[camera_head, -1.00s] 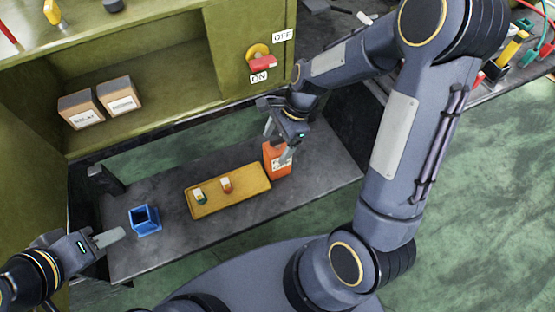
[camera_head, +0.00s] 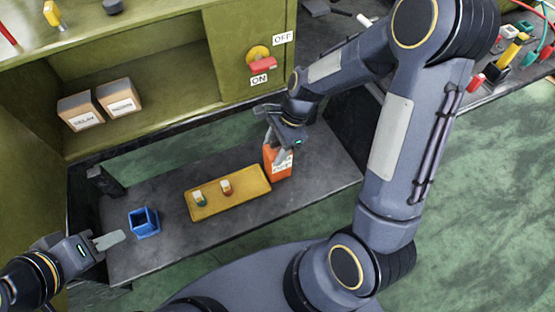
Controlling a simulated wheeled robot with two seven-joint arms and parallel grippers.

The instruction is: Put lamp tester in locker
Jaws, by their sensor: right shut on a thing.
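An orange box-shaped device (camera_head: 279,165), which looks like the lamp tester, stands on the dark bench to the right of the yellow tray. My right gripper (camera_head: 279,148) is over its top and shut on it; the fingers partly hide its upper part. The green locker (camera_head: 160,70) stands behind the bench, with an open shelf holding two labelled boxes. My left gripper (camera_head: 112,240) is at the lower left, beside the blue holder and apart from it. Its fingers overlap in this view, so its opening does not show.
A yellow tray (camera_head: 240,200) with two small coloured pieces lies mid-bench. A blue open holder (camera_head: 144,222) stands at its left. Two boxes (camera_head: 120,96) fill the shelf's left part; its right part is clear. A red switch (camera_head: 263,64) is on the locker front.

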